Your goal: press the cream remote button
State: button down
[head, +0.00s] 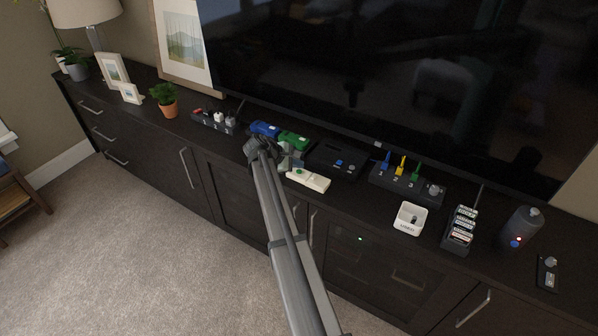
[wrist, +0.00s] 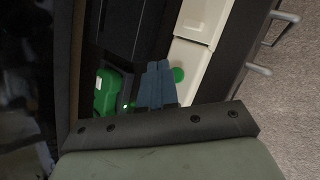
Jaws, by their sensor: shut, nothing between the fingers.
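The cream remote (head: 308,180) lies on the dark cabinet top near its front edge. It has a round green button (head: 299,172) at its left end. In the wrist view the cream remote (wrist: 201,29) runs up the picture, and the green button (wrist: 178,74) shows at its edge, partly hidden. My gripper (head: 291,164) is over the cabinet top at the remote's left end. In the wrist view its shut fingertips (wrist: 158,66) appear just left of the button. I cannot tell whether they touch the remote.
A green device (head: 293,139) and a blue device (head: 265,129) stand behind my gripper, close to it. A black box (head: 335,160) with buttons is behind the remote. The television (head: 400,80) rises behind.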

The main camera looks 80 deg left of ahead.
aim_at(297, 173)
jog(key=shift+f, duration=0.8)
dwell(1.1)
jog(key=shift+r, duration=0.8)
jog(key=shift+r, duration=0.1)
jog(key=shift+r, duration=2.4)
